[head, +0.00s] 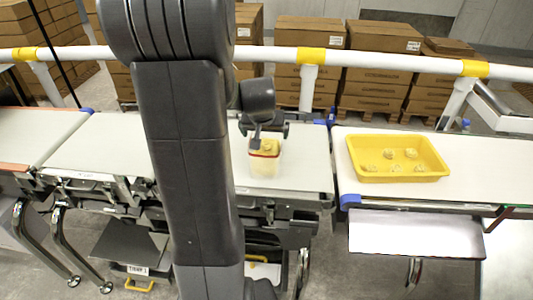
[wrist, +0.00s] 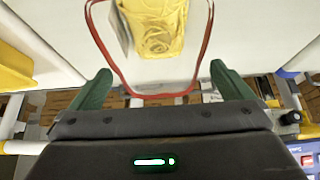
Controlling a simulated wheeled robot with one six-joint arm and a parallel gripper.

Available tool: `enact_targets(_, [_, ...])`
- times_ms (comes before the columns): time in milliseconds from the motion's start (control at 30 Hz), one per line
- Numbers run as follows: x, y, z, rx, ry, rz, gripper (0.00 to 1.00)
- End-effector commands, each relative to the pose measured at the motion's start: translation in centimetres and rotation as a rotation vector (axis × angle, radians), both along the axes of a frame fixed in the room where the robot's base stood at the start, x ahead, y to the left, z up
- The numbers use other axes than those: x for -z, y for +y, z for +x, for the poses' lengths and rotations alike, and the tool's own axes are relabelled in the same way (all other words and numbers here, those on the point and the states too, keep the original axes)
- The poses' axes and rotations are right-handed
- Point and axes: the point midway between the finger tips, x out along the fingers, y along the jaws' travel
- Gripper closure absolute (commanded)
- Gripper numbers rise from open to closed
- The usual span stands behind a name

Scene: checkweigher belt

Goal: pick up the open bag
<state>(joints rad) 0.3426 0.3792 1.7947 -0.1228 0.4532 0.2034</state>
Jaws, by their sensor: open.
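The open bag (head: 265,166) stands upright on the middle white belt. It is clear, with a red rim around its mouth and yellow contents. In the wrist view I look down into the bag (wrist: 192,66); its red rim and crumpled yellow contents show at the top centre. My gripper (head: 264,128) is just over the bag in the head view, partly hidden by my arm. In the wrist view the green fingers of my gripper (wrist: 162,72) are wide apart, with the near part of the rim between them in the picture. Nothing is held. I cannot tell the height gap.
A yellow tray (head: 440,172) with several small pale pieces sits on the right belt (head: 480,150). A white rail (head: 400,61) with yellow bands runs behind the belts. Stacked cardboard boxes (head: 308,34) stand beyond it. The belt around the bag is clear.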

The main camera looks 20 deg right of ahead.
Motion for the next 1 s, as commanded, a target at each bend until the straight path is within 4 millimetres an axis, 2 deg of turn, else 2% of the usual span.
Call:
enact_targets(167, [0.8,-0.4,0.5,0.001,0.001,0.001,0.0])
enact_targets(500, [4.0,-1.4,2.2,0.0,0.001,0.001,0.0])
enact_targets(1000, [4.5,-1.5,2.4,-0.001,-0.002,0.001,0.0])
